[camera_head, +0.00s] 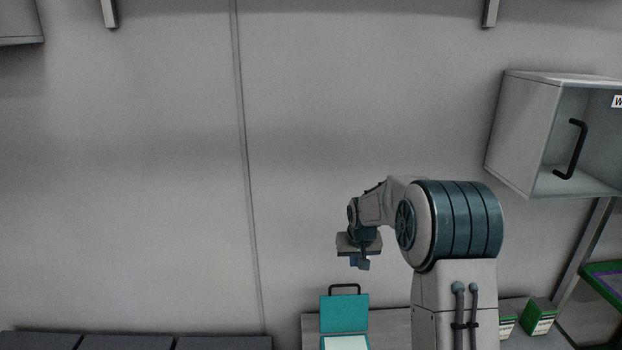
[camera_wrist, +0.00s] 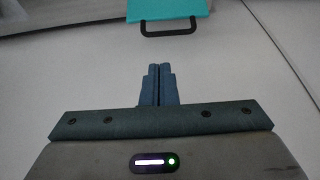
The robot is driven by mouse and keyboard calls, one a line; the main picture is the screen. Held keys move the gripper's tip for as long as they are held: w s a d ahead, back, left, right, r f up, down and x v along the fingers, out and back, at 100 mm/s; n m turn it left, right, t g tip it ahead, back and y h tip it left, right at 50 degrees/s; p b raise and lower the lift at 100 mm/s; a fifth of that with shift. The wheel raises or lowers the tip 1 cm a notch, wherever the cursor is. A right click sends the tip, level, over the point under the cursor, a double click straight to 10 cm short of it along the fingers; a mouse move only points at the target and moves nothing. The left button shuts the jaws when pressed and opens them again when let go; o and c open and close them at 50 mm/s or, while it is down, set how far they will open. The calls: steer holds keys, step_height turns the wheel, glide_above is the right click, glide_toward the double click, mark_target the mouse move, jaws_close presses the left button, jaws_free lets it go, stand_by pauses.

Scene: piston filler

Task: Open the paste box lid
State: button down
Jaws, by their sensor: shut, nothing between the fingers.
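The teal paste box lid (camera_head: 344,314) stands raised, with a dark handle (camera_head: 345,288) at its top edge. A pale surface (camera_head: 346,343) shows just below it, cut off by the bottom of the head view. In the wrist view the teal lid (camera_wrist: 168,9) is at the top edge, with its black handle (camera_wrist: 172,28) toward me. My gripper (camera_head: 360,264) is above the lid and apart from it. In the wrist view my gripper (camera_wrist: 158,70) has its fingers together and empty, short of the handle.
A wall cabinet (camera_head: 530,135) with a black handle hangs at the right. Green and white boxes (camera_head: 538,318) stand on the counter at the lower right. Dark grey panels (camera_head: 130,342) line the lower left. The space around my gripper is clear.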

steer(key=s+r, duration=0.3)
steer(key=s, duration=0.9)
steer(key=s+r, duration=0.3)
steer(key=s, duration=0.9)
steer(key=s+r+g, duration=0.1)
steer(key=s+r, duration=0.3)
steer(key=s, duration=0.8)
steer(key=shift+s+a, duration=0.35)
steer(key=shift+s, duration=0.05)
steer(key=c, duration=1.8)
jaws_free()
steer(key=shift+s+f, duration=0.1)
steer(key=shift+s, duration=0.15)
steer(key=shift+s, duration=0.1)
